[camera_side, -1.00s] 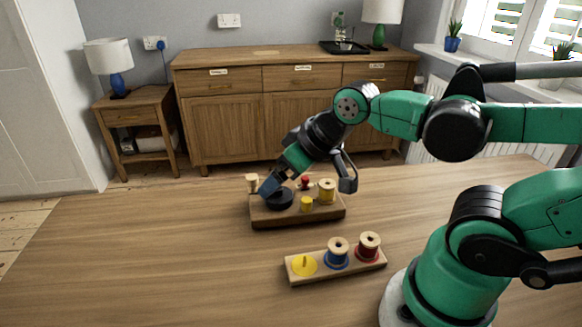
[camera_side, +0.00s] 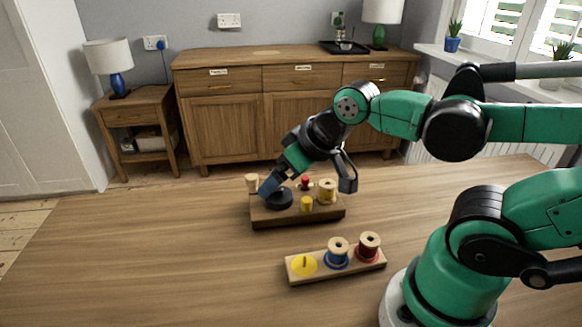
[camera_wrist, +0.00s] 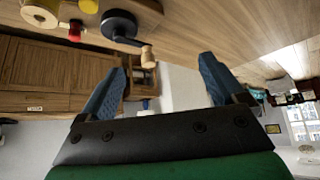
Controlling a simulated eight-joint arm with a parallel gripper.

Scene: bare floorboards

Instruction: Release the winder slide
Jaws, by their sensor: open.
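The winder is a wooden board (camera_side: 297,219) on the table. It carries a black round crank (camera_side: 279,201) with a wooden handle (camera_side: 252,181), a yellow spool (camera_side: 327,191), a red knob (camera_side: 305,182) and a yellow knob (camera_side: 307,204). In the wrist view the crank (camera_wrist: 118,24), its handle (camera_wrist: 147,56) and the red knob (camera_wrist: 75,30) show at the upper left. I cannot tell which part is the slide. My gripper (camera_side: 308,185) is open and empty over the board, one finger in front of the crank. Its spread fingers (camera_wrist: 161,68) also show in the wrist view.
A wooden rack (camera_side: 319,272) in front of the winder holds a yellow disc with a peg (camera_side: 304,265), a blue spool (camera_side: 337,254) and a red spool (camera_side: 369,247). The table to the left is clear. A sideboard (camera_side: 295,110) stands behind the table.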

